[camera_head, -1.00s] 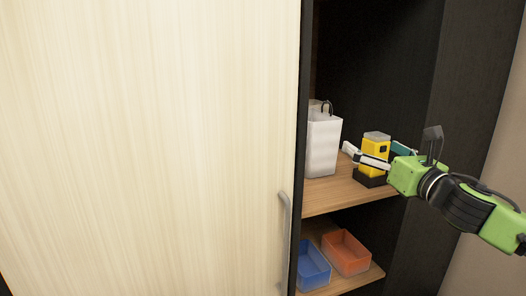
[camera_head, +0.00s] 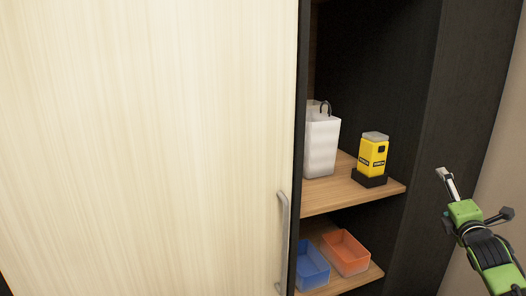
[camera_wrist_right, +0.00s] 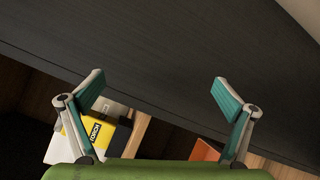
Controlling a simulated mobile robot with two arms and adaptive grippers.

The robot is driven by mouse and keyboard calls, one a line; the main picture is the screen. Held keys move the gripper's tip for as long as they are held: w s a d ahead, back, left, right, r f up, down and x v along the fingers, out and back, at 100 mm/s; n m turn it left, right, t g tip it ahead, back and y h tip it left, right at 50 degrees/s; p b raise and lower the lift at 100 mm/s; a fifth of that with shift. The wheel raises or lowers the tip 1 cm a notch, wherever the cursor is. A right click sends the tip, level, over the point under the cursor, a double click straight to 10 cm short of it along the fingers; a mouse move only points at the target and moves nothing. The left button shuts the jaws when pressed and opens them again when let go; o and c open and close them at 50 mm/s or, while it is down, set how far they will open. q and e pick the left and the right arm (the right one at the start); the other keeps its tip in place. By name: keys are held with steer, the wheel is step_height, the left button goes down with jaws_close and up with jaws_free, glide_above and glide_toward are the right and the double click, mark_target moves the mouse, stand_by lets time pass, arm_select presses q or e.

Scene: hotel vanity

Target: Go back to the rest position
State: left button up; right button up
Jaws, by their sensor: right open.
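My right gripper (camera_head: 443,178) is open and empty, out to the right of the cabinet in the head view. In the right wrist view its two fingers (camera_wrist_right: 160,92) are spread wide with nothing between them. The yellow device (camera_head: 373,153) stands upright in a black base on the upper shelf (camera_head: 325,197), apart from the gripper. The yellow device also shows behind the left finger in the right wrist view (camera_wrist_right: 97,130). My left gripper is not in view.
A white bag-like container (camera_head: 321,146) stands on the upper shelf. A blue bin (camera_head: 312,268) and an orange bin (camera_head: 346,253) sit on the lower shelf. A pale door (camera_head: 150,140) with a metal handle (camera_head: 283,240) covers the left. The dark side panel (camera_head: 455,110) stands near my right gripper.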

steer(key=s+a+f+m+g, duration=0.25)
steer(key=f+m, duration=0.25)
steer(key=f, duration=0.7)
steer(key=s+a+f+m+g+y, duration=0.1)
steer(key=s+a+f+m, duration=0.15)
steer(key=f+m, duration=0.65)
steer(key=s+a+f+m+g, duration=0.1)
steer(key=s+f+m+g, duration=0.15)
steer(key=f, duration=1.25)
steer(key=s+a+f+g+y, duration=0.1)
steer(key=s+a+f, duration=0.1)
steer(key=s+f, duration=0.5)
steer(key=s+a+f+g, duration=0.1)
steer(key=s+a+f, duration=0.3)
steer(key=f, duration=0.5)
steer(key=s+a+f+g+y, duration=0.1)
steer(key=s+a+f+g, duration=0.15)
steer(key=s+f, duration=0.65)
steer(key=s+a+f+g, duration=0.2)
steer(key=s+a+f, duration=0.3)
steer(key=s, duration=0.6)
steer(key=s+a+f+g, duration=0.2)
steer(key=s+a+f, duration=0.3)
steer(key=s, duration=0.9)
steer(key=s+a+f+g+y, duration=0.1)
steer(key=s+a+f, duration=0.3)
steer(key=s, duration=1.1)
steer(key=shift+a+f+m+g, duration=0.35)
steer(key=shift+a+m+g, duration=0.1)
steer(key=shift+a+g, duration=0.25)
